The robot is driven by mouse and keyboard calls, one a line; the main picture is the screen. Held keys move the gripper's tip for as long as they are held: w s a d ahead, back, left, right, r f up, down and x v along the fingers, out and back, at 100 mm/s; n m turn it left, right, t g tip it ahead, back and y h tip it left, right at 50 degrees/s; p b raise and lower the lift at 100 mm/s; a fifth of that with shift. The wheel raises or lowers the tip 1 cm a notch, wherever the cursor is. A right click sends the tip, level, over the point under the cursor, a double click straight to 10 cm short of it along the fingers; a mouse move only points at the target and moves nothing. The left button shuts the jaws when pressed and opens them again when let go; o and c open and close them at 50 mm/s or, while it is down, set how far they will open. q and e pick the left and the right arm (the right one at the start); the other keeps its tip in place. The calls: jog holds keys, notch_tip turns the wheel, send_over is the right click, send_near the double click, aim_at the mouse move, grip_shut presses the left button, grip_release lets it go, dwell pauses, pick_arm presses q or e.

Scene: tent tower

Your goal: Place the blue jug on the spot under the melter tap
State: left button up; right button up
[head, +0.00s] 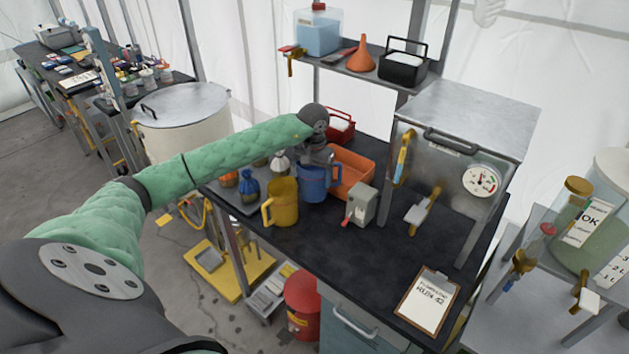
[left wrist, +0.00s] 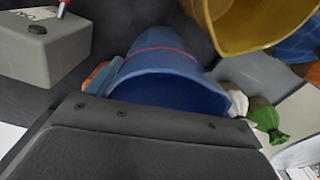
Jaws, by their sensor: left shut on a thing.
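The blue jug (head: 313,186) is upright at the back of the dark bench, beside the yellow jug (head: 281,203). My left gripper (head: 317,157) reaches it from above and is shut on it at the top. The left wrist view shows the blue jug (left wrist: 165,78) close up, its rim against the dark gripper body. I cannot tell whether its base touches the bench. The melter is a metal box (head: 465,120) with a gauge, standing right of the jug. Its tap (head: 422,212) is at the lower front. No marked spot is clearly visible under it. My right gripper is out of view.
A grey box with a red lever (head: 361,204) stands between the blue jug and the melter. An orange tray (head: 352,172) is behind. Small tied bags (head: 249,184) are at left. A clipboard (head: 428,299) lies at the front right. The bench middle is clear.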

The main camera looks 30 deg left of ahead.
pick_arm(q)
jog(key=shift+s+f+p, duration=0.15)
jog(key=shift+f+p, duration=0.3)
jog(key=shift+f, duration=0.1)
jog(key=shift+f+p, duration=0.45)
jog(key=shift+f, duration=0.75)
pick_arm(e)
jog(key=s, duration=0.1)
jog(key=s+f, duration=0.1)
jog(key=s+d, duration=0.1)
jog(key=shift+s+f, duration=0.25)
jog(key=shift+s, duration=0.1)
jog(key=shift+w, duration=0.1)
pick_arm(q)
jog(key=shift+f, duration=0.15)
jog(key=o, duration=1.1)
jog(key=shift+c, duration=0.2)
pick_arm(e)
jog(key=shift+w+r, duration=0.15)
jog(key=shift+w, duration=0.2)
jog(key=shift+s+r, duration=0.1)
